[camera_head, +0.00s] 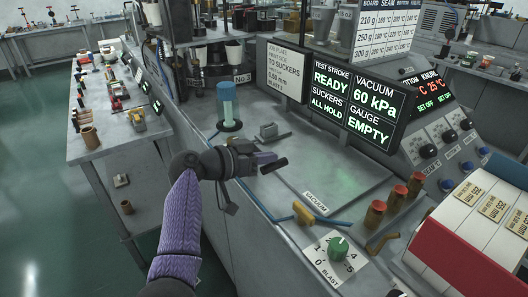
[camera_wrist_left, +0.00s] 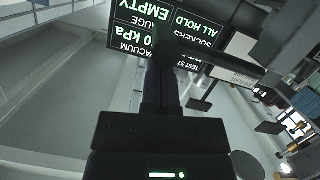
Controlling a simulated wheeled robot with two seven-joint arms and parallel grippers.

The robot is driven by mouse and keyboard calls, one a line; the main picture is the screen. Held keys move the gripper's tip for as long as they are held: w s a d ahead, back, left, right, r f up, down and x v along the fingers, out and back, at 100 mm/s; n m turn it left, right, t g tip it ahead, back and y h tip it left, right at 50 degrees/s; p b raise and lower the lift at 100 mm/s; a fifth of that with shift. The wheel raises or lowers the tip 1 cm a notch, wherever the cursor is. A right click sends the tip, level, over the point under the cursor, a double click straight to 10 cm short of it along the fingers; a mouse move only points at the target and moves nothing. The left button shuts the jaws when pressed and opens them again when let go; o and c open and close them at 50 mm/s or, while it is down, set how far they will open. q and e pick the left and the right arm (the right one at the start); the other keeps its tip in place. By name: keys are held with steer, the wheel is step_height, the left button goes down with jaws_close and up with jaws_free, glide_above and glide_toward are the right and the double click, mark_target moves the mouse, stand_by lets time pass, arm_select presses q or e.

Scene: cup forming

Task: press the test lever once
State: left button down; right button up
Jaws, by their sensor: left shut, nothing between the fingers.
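My left gripper (camera_head: 272,163) reaches in from the left in the head view, above the front edge of the grey machine bench. Its fingers are shut with nothing between them. In the left wrist view the dark fingers (camera_wrist_left: 162,85) point up the picture, and a dark bar with a rounded end lies across their tip; I cannot tell whether they touch. No part is clearly labelled as the test lever. A brass-coloured handle (camera_head: 383,240) stands at the right, apart from the gripper. The display (camera_head: 355,103) reads test stroke ready, suckers all hold, vacuum 60 kPa, gauge empty. My right gripper is not in view.
A blue cylinder (camera_head: 227,104) on a dark base and a small grey block (camera_head: 268,131) stand behind the gripper. A yellow handle (camera_head: 303,212), a green blast knob (camera_head: 338,246) and red-topped posts (camera_head: 398,193) are at the right. The flat plate (camera_head: 325,165) is bare.

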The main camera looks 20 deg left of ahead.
arm_select(q)
step_height(320, 180, down, 4)
steer(key=m+b, duration=0.1)
steer(key=b, duration=0.1)
steer(key=m+b, duration=0.1)
steer(key=b, duration=0.2)
steer(key=shift+s+d+f+t+y+b, duration=0.1)
steer(key=shift+s+d+t+y+b, duration=0.05)
steer(key=shift+t+y+b, duration=0.2)
steer(key=shift+f+m+t+y+b, duration=0.25)
steer(key=shift+f+m+y+b, duration=0.25)
steer(key=shift+m+b, duration=0.6)
steer(key=shift+r, duration=0.2)
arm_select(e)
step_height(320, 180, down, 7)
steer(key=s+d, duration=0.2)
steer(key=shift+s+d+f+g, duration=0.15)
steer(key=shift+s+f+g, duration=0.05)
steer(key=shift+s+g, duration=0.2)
